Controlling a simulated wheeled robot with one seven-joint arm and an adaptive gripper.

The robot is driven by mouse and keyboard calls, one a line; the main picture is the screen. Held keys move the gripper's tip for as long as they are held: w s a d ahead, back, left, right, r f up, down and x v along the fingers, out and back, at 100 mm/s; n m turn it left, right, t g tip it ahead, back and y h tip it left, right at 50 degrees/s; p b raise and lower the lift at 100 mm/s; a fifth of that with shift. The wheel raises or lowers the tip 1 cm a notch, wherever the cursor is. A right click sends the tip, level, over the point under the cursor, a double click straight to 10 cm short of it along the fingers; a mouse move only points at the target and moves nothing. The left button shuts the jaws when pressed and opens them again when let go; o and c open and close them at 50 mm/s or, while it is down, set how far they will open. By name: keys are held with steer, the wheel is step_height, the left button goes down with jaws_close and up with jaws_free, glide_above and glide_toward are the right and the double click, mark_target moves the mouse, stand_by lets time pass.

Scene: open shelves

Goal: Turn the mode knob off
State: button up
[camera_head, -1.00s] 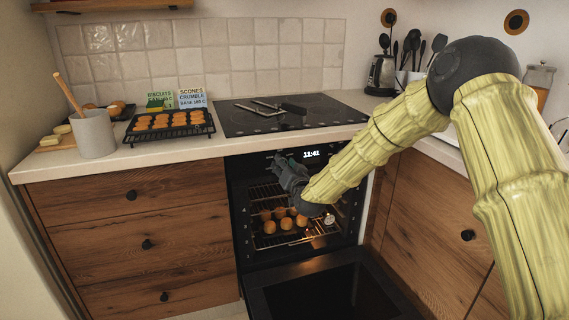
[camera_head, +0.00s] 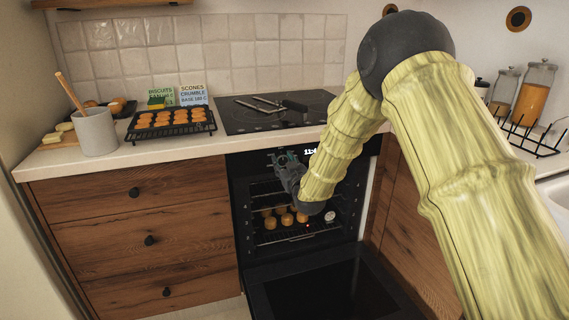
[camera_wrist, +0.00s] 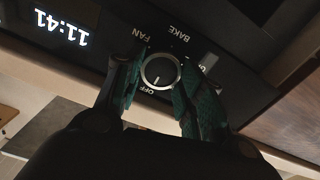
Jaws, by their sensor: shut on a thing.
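The mode knob (camera_wrist: 160,72) is a round dark dial with a pale rim on the oven's black control panel. Labels FAN, BAKE and OFF surround it in the wrist view, plus one partly hidden at right. A small pale mark on the knob's face appears to point toward OFF. My gripper (camera_wrist: 158,88) has its two green-padded fingers on either side of the knob and is shut on it. In the head view my gripper (camera_head: 283,161) is at the panel, and it hides the knob there.
The oven door (camera_head: 315,290) hangs open below my arm, with several buns (camera_head: 285,219) on a rack inside. The hob (camera_head: 275,112) and a tray (camera_head: 170,135) of baked rounds are on the counter above. Drawers stand left of the oven.

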steer(key=shift+f, duration=0.15)
steer(key=o, duration=1)
steer(key=shift+d, duration=0.1)
steer(key=shift+v, duration=6)
